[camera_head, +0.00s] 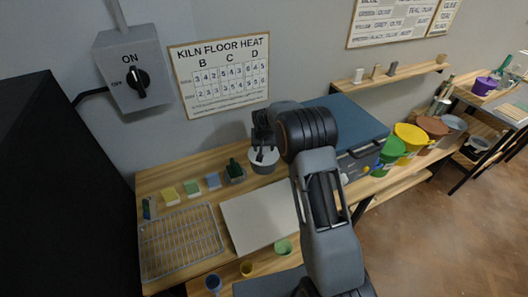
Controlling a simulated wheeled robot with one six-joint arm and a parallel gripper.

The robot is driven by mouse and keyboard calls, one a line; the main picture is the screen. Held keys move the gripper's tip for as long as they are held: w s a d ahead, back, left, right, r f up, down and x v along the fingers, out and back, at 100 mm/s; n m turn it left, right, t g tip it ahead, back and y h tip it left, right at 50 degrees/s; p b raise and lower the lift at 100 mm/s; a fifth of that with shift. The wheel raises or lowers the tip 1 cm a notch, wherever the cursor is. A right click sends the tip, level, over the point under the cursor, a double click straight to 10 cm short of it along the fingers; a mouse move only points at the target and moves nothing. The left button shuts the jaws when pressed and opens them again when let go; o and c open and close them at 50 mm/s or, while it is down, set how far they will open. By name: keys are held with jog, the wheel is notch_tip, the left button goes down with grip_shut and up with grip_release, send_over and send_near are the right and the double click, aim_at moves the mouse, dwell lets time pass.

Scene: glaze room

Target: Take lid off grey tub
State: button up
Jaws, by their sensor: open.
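My gripper (261,155) is open, pointing down at the back of the wooden bench. It is over a small pale grey round container (264,167), whose top is partly hidden by the fingers. I cannot tell whether the fingers touch it or whether it has a lid. A larger grey tub (454,123) stands at the right end of a row of coloured tubs on the right. Its top looks covered, but the lid edge is too small to make out.
Brown (432,126), yellow (410,136) and green (391,150) tubs stand close together beside a blue-topped box (346,122). A wire rack (181,242), a pale board (258,220) and small cups (284,247) occupy the bench. Open floor (440,220) lies at right.

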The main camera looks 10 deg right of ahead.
jog(key=shift+x, duration=0.95)
jog(key=shift+c, duration=0.5)
jog(key=c, duration=0.9)
